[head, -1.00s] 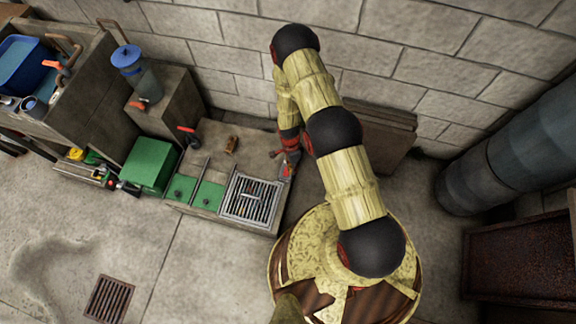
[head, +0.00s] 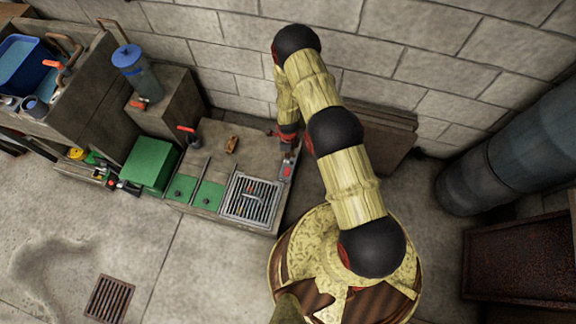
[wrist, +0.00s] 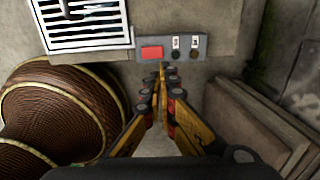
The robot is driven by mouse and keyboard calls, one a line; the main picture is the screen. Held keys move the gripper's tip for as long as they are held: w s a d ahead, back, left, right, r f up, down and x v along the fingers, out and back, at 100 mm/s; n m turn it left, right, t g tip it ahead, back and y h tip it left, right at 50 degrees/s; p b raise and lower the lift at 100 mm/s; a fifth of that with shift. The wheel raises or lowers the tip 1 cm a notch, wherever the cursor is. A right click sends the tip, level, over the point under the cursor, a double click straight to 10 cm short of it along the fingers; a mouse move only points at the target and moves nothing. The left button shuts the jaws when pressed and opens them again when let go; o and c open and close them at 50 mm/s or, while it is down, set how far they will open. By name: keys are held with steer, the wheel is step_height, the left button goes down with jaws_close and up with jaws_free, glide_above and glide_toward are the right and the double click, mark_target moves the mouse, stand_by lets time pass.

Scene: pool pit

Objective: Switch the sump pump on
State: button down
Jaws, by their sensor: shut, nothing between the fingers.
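A small grey control panel (wrist: 185,48) sits on the concrete block beside the grate. It carries a red rectangular button (wrist: 152,52) and two dark round controls (wrist: 185,54) with small white labels too small to read. In the head view the panel (head: 287,170) is at the block's right edge. My gripper (wrist: 162,70) is shut and empty, its fingertips just below the panel's lower edge in the wrist view, near the red button. I cannot tell whether they touch the panel. The pump itself is not clearly identifiable.
A metal grate (head: 250,198) lies left of the panel. Green plates (head: 194,192), a small brown object (head: 231,145) and a red-handled valve (head: 187,130) are farther left. Boards (head: 375,135) lean against the block wall. The floor in front is mostly clear.

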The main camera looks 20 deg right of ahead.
mark_target(288, 169)
step_height(288, 169, down, 14)
steer(key=b, duration=0.6)
steer(key=shift+f+b, duration=0.45)
steer(key=shift+b, duration=0.05)
steer(key=shift+w+r, duration=0.1)
steer(key=shift+a+r, duration=0.1)
steer(key=shift+r, duration=0.05)
steer(key=shift+s+a+r+p, duration=0.15)
steer(key=shift+s+a+p, duration=0.15)
steer(key=shift+s, duration=0.35)
